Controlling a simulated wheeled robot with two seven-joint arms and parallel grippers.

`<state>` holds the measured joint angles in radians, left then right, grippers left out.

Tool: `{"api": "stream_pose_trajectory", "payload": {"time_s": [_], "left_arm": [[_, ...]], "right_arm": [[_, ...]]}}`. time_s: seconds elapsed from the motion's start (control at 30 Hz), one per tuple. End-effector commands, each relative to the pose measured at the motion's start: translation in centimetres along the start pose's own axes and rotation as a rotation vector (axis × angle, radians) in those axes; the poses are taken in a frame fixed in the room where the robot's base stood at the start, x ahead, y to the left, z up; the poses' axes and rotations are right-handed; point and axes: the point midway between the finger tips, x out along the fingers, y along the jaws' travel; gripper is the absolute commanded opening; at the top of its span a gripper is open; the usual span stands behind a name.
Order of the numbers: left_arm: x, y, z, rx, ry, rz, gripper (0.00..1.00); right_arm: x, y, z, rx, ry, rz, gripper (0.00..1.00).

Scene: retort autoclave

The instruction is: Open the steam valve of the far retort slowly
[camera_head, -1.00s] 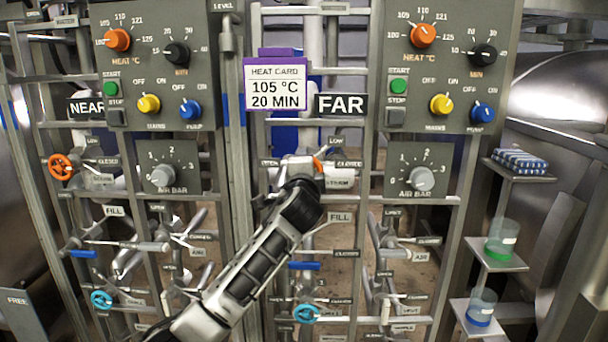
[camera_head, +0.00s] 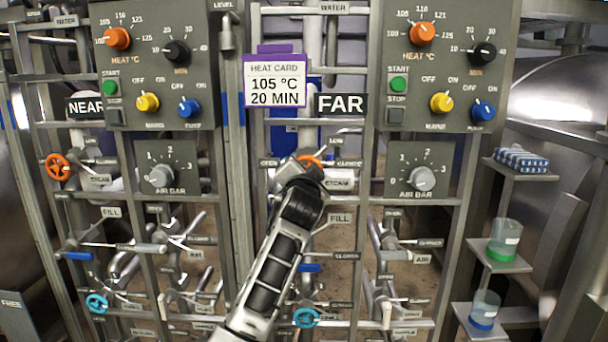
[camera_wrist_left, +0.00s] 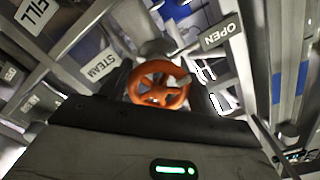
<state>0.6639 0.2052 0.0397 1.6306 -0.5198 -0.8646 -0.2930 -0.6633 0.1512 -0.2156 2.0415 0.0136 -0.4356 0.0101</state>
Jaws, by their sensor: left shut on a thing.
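The far retort's steam valve has an orange handwheel (camera_head: 311,160), mostly hidden behind my left gripper in the head view. The wheel shows clearly in the left wrist view (camera_wrist_left: 159,84), between the finger tips, with a STEAM label and an OPEN label beside it. My left gripper (camera_head: 305,168) is at the wheel and shut on it; its arm comes up from below. The STEAM label (camera_head: 339,183) sits just right of the gripper. My right gripper is not in view.
The FAR sign (camera_head: 341,104) and heat card (camera_head: 275,84) hang above the wheel. Pipes, bars and a blue-handled fill valve (camera_head: 310,268) crowd below. The near retort's orange wheel (camera_head: 57,167) is at left. Shelves with beakers (camera_head: 504,240) stand at right.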

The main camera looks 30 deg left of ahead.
Motion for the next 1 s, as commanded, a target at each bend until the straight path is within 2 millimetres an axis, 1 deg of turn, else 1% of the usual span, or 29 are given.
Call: {"api": "stream_pose_trajectory", "payload": {"time_s": [0.03, 0.53, 0.57, 0.6, 0.63, 0.9, 1.0], "left_arm": [[-0.03, 0.24, 0.04, -0.010, -0.001, 0.004, 0.39], [-0.02, 0.20, 0.03, -0.030, -0.001, 0.005, 0.39], [-0.02, 0.20, 0.03, -0.030, -0.001, 0.005, 0.67], [-0.02, 0.20, 0.03, -0.030, -0.001, 0.005, 0.78], [-0.02, 0.19, 0.02, -0.029, -0.001, 0.004, 0.83], [-0.05, 0.08, 0.01, -0.026, 0.000, 0.002, 0.83], [-0.51, 0.15, 0.05, -0.025, 0.000, 0.002, 0.83]], "right_arm": [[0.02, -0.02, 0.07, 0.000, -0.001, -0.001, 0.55], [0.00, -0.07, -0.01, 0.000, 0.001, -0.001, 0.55], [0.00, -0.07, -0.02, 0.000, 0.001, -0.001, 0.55], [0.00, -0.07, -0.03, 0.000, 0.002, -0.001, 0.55], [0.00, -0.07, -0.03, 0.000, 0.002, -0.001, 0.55], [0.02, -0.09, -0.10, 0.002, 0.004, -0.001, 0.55], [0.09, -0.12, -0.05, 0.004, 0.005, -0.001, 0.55]]}}
